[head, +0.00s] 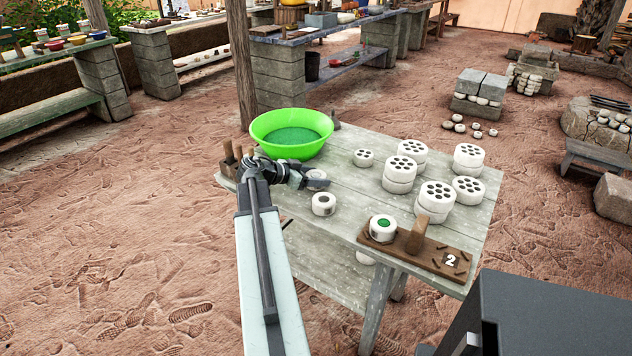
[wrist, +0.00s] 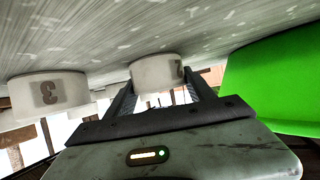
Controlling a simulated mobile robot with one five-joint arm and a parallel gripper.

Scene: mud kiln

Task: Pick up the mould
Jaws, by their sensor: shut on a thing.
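A small round white mould (head: 317,174) stands on the grey plank table, just right of the green bowl. My gripper (head: 316,184) reaches it from the left and is shut on it. In the wrist view the mould (wrist: 157,68) sits between both fingers of my gripper (wrist: 161,88), with part of a dark mark on its side. That view is upside down, and the mould appears at the table surface; I cannot tell whether it is slightly lifted. My fingers partly hide it in the head view.
The bright green bowl (head: 291,133) is near my gripper. Several white perforated discs (head: 437,196) stand to the right. A wooden board (head: 433,257) marked 2 holds a green-centred mould (head: 383,228).

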